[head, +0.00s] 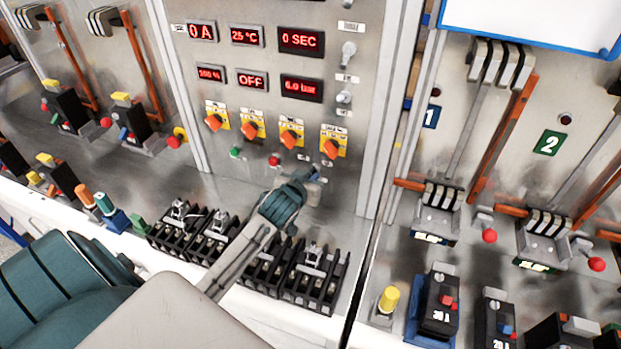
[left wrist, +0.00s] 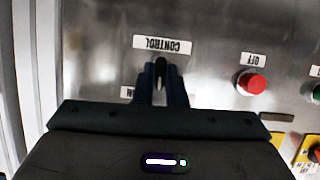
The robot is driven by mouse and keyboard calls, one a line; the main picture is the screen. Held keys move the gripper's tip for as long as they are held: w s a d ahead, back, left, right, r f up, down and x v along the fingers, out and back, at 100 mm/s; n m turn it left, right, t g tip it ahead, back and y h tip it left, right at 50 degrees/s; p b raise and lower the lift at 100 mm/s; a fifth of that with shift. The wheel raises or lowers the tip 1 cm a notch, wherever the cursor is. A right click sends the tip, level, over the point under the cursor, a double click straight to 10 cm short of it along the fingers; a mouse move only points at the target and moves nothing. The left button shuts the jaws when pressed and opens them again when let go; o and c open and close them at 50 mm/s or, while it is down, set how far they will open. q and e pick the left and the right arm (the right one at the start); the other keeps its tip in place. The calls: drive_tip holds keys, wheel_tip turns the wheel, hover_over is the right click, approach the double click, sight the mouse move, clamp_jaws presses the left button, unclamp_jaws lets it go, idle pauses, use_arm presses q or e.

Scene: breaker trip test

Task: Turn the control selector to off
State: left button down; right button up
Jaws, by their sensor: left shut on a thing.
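The control selector (left wrist: 160,70) is a small dark knob under an upside-down "CONTROL" label (left wrist: 162,44) in the left wrist view. My left gripper (left wrist: 161,84) is shut on it, one finger on each side. A partly covered label (left wrist: 127,92) sits beside the fingers. In the head view my left gripper (head: 312,186) reaches the lower right of the grey panel (head: 215,160), and its fingers hide the selector there. The knob's exact setting is hard to read. My right gripper is not in view.
A red button (left wrist: 251,84) labelled "OFF" is close to the gripper, with a green button (left wrist: 316,92) beyond. Orange knobs (head: 289,138) and red displays (head: 302,88) are above. Black terminal blocks (head: 262,270) stand below my left arm.

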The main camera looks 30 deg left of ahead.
use_arm(q)
drive_tip(key=shift+s+a+f+n+t+h, duration=0.15)
drive_tip(key=shift+n+t+h, duration=0.3)
drive_tip(key=shift+n+h, duration=0.75)
drive_tip(key=shift+w+a+r+n+t+h, duration=0.1)
drive_tip(key=shift+n+t+h, duration=0.5)
drive_tip(key=shift+n, duration=1.1)
drive_tip(key=c, duration=1.5)
unclamp_jaws()
drive_tip(key=shift+s, duration=0.1)
